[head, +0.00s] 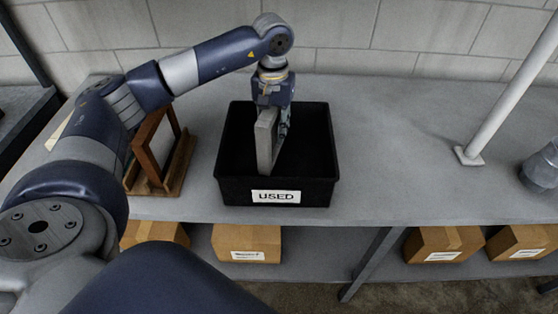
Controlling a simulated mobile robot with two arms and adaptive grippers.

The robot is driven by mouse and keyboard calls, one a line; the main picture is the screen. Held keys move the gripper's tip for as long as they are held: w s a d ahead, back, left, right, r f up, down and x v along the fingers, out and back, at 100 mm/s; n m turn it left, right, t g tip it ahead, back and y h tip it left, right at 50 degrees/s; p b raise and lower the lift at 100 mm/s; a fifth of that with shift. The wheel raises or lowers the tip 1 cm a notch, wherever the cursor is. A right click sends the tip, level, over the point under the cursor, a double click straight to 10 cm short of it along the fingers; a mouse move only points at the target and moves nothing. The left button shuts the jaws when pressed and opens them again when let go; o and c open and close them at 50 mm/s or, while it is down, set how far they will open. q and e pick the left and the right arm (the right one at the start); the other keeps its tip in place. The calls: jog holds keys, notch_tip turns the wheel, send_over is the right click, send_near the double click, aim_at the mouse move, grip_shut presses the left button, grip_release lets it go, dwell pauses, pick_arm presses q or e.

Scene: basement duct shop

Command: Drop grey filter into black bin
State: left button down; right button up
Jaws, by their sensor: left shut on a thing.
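The grey filter (265,140) is a flat, thin slab held upright on its edge. My left gripper (276,118) is shut on it, coming down from above. The black bin (229,190) stands on the grey bench and has a white label reading USED on its front. The filter hangs within the bin's opening, near its middle; I cannot tell whether its lower edge touches the floor of the bin. The gripper hides part of the filter. My right gripper is not in view.
A brown wooden rack (181,165) stands on the bench left of the bin. A pale post (507,92) rises from the bench at right, with a grey cylindrical thing (541,168) beyond it. Cardboard boxes (247,240) sit on the lower shelf.

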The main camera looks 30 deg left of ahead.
pick_arm(q)
jog(key=c, duration=1.2)
grip_release()
jog(key=shift+c, duration=0.2)
jog(key=shift+r, duration=0.4)
notch_tip(320, 180, up, 7)
jog(key=shift+f, duration=0.1)
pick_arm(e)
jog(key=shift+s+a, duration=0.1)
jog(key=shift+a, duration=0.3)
